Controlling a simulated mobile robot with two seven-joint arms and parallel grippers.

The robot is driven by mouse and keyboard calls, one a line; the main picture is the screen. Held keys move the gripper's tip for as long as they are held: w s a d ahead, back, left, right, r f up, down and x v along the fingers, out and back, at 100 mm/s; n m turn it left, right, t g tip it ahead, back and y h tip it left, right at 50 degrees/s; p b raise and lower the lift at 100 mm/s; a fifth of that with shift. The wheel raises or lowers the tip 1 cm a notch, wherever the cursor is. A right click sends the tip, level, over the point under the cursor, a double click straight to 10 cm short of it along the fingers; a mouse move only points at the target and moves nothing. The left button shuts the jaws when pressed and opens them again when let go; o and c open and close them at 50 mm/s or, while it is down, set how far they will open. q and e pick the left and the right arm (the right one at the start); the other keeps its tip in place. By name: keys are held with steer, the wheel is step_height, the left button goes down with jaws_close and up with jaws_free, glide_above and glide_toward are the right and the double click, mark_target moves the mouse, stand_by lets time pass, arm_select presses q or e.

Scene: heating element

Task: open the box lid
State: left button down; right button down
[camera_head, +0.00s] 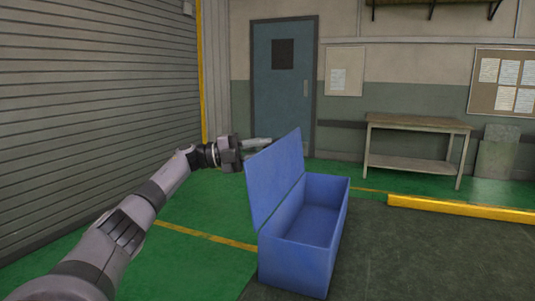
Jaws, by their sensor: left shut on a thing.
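A long blue box (296,261) stands on the floor in the middle of the view. Its blue lid (275,178) is raised on the left side and leans a little outward to the left. The inside of the box shows and looks empty. My right gripper is not in view.
A wooden workbench (418,123) stands against the back wall. A yellow floor barrier (455,208) lies to the right. A grey shutter wall (95,100) runs along the left. The dark floor right of the box is clear.

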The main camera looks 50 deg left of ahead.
arm_select(q)
steer(key=shift+s+a, duration=0.1)
steer(key=shift+a, duration=0.05)
stand_by(0.3)
steer(key=c, duration=0.9)
jaws_free()
steer(key=b+v, duration=0.1)
steer(key=v, duration=0.6)
steer(key=shift+f, duration=0.2)
